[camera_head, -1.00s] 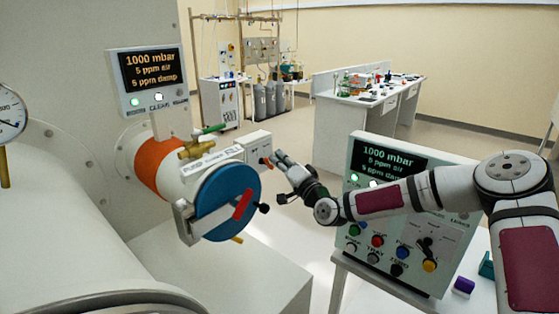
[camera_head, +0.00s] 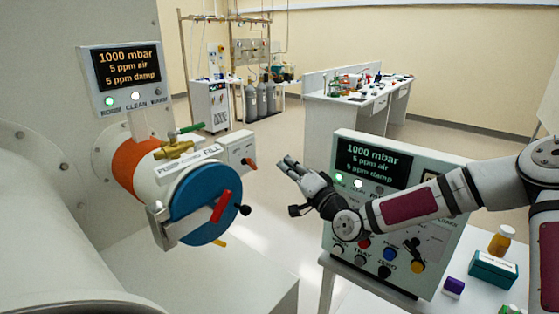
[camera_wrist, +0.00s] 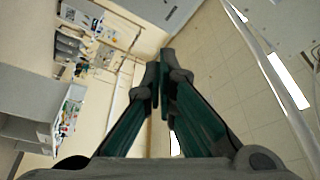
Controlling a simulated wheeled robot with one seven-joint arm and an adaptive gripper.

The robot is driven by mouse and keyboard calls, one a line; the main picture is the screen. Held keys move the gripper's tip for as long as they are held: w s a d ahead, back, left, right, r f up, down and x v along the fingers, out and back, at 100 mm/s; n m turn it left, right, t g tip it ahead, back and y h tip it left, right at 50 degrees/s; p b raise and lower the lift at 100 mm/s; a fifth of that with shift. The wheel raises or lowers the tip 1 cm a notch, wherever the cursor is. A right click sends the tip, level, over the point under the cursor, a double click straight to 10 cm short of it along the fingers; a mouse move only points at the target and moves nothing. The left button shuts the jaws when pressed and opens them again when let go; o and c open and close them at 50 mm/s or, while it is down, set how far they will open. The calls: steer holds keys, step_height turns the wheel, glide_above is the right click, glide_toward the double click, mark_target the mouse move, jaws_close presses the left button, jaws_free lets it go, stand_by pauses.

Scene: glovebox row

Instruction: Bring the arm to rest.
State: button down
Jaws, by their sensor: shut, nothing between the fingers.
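My gripper (camera_head: 284,163) is shut and empty. In the head view it is raised in free air between the antechamber's blue round door (camera_head: 203,204) and the control panel (camera_head: 385,205). It touches neither of them in the picture. My arm reaches in from the right, passing in front of the panel and covering part of its face. In the wrist view the two fingers of my gripper (camera_wrist: 160,70) meet at their tips with nothing between them.
The antechamber has a red handle (camera_head: 224,206) and a green-levered brass valve (camera_head: 175,150). A small display (camera_head: 131,77) stands above it. An amber bottle (camera_head: 500,239), a teal box (camera_head: 493,268) and a purple-capped item (camera_head: 453,287) are at the lower right. Open floor lies behind my gripper.

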steer(key=shift+s+d, duration=0.2)
steer(key=shift+s, duration=0.05)
steer(key=shift+f, duration=0.1)
steer(key=s+a+f+n+g+h, duration=0.1)
steer(key=s+a+f+n+g, duration=0.2)
steer(key=s+f+n+g, duration=0.15)
steer(key=s+d+f+n+g+h, duration=0.1)
steer(key=s+d+n+g+h, duration=0.25)
steer(key=d+h, duration=0.2)
steer(key=s+d+r+m+g+h, duration=0.1)
steer(key=s+d+r+h, duration=0.2)
steer(key=s+d+r, duration=0.4)
steer(key=s+d+r+m+h, duration=0.1)
steer(key=s+d+r+h, duration=0.3)
steer(key=s, duration=0.5)
steer(key=s+d+r+m+g+y, duration=0.1)
steer(key=s+d+r+y, duration=0.1)
steer(key=s, duration=1.5)
steer(key=shift+d+r+g, duration=0.25)
steer(key=shift+d+g, duration=0.15)
steer(key=shift+d, duration=0.3)
